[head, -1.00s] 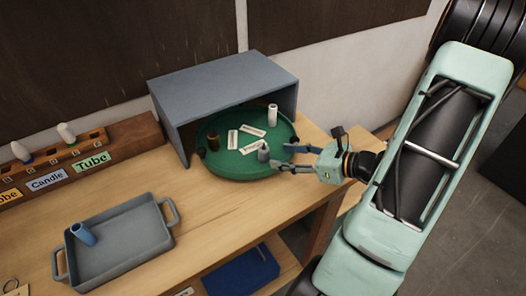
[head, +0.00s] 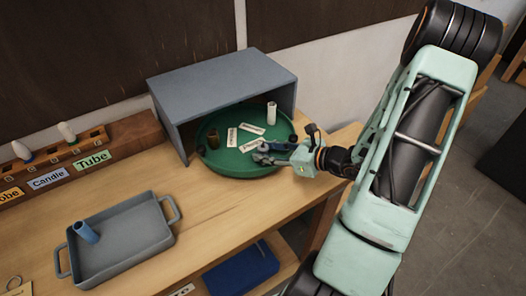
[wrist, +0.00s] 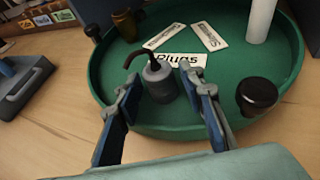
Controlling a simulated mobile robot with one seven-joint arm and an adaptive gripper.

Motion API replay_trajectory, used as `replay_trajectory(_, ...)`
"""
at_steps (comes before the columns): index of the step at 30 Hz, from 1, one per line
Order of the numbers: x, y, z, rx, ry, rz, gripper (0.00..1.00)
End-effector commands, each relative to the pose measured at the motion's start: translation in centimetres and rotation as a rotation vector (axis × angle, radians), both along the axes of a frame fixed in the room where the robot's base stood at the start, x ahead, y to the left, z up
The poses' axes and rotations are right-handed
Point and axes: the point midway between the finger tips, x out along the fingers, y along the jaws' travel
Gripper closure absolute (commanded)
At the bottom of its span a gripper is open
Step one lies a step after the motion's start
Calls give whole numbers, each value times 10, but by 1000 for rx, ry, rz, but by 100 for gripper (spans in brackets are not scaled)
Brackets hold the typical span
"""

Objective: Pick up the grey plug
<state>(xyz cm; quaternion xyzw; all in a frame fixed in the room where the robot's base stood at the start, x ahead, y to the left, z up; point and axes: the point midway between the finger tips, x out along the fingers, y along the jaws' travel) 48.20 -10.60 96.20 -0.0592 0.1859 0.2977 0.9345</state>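The grey plug (wrist: 158,82), with a dark bent cord or prong on top, stands upright in the green round tray (head: 232,170) near its front rim. My gripper (wrist: 162,79) is open, with one blue-padded finger on each side of the plug. Small gaps seem to show between fingers and plug in the wrist view. In the head view my gripper (head: 264,153) reaches in over the tray's right front rim and mostly hides the plug. A white label reading "Plugs" (wrist: 178,60) lies just behind the plug.
The tray also holds a white cylinder (head: 271,112), a brown cylinder (head: 213,136), a black knob (wrist: 258,95) right of my fingers, and more labels. A grey hood (head: 222,82) covers the tray's back. A grey handled tray (head: 128,262) with a blue cylinder (head: 86,232) stands left.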

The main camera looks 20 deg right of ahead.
Motion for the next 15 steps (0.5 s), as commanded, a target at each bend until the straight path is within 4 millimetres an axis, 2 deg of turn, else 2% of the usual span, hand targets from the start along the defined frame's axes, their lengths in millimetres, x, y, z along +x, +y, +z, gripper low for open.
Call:
replay_trajectory(1,0,0,0,0,0,0,72)
replay_trajectory(9,0,0,0,0,0,0,99)
replay_trajectory(15,0,0,1,1,-1,0,99)
